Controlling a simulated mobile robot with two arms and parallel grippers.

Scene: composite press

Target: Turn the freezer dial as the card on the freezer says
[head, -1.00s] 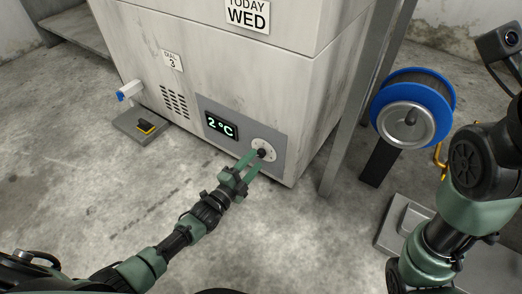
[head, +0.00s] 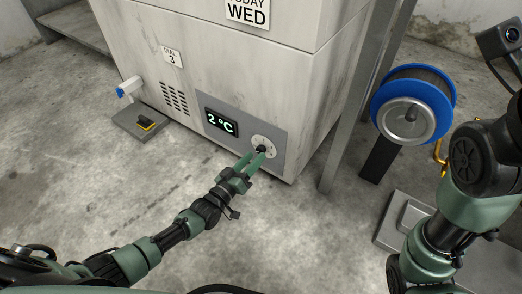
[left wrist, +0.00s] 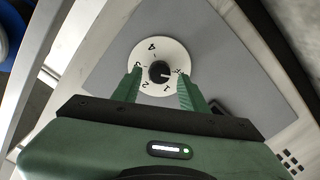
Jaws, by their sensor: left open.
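The freezer (head: 320,90) is a pale, scuffed cabinet with a grey panel at its lower right. The card (head: 172,57) on its front reads "DIAL 3". The white round dial (head: 266,142) with a black knob is on the panel, right of a display (head: 221,122) reading 2 °C. My left gripper (head: 255,155) is open in front of the dial. In the left wrist view the fingers lie on both sides of the knob (left wrist: 158,72), with gaps. The knob's white mark points right there, away from the 3 on the dial's left side. My right gripper is out of view.
A "WED" sign (head: 247,12) is higher on the freezer. A blue-rimmed reel (head: 446,88) stands right of a grey post (head: 349,130). A blue-and-white fitting (head: 129,87) and a floor plate (head: 130,118) are at left. The floor before the freezer is clear.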

